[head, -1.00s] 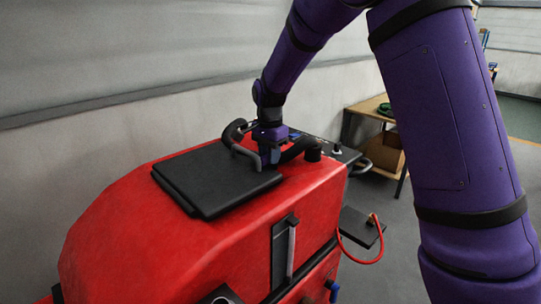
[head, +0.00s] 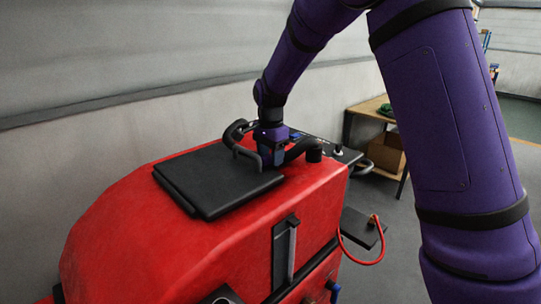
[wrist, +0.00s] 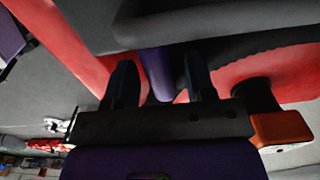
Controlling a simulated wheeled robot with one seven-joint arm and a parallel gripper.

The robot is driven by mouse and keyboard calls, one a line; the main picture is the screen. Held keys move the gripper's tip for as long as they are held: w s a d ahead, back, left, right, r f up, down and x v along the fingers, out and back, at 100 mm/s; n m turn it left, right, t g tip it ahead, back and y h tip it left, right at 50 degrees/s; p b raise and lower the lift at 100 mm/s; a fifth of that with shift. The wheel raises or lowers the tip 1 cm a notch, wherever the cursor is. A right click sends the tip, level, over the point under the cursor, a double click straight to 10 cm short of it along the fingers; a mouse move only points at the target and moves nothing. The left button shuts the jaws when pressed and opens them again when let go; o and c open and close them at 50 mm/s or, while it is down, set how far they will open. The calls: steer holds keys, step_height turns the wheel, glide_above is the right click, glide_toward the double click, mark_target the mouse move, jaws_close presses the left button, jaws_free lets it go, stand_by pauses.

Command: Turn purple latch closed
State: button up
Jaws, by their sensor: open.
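The purple latch (wrist: 157,72) shows in the wrist view as a purple bar running between my two dark fingers. My gripper (wrist: 160,84) is open, with one finger on each side of the latch. I cannot tell whether either finger touches it. In the head view my gripper (head: 269,157) points down at the top of the red scrubber tank (head: 165,235), behind the black lid; there the latch cannot be told apart from the gripper.
A black lid pad (head: 215,180) lies on the tank in front of my gripper. A red cable loop (head: 362,262) hangs at the tank's right side. A wooden table (head: 368,107) stands behind.

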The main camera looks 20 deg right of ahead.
steer(key=shift+r, duration=0.1)
step_height(320, 180, up, 11)
stand_by(0.5)
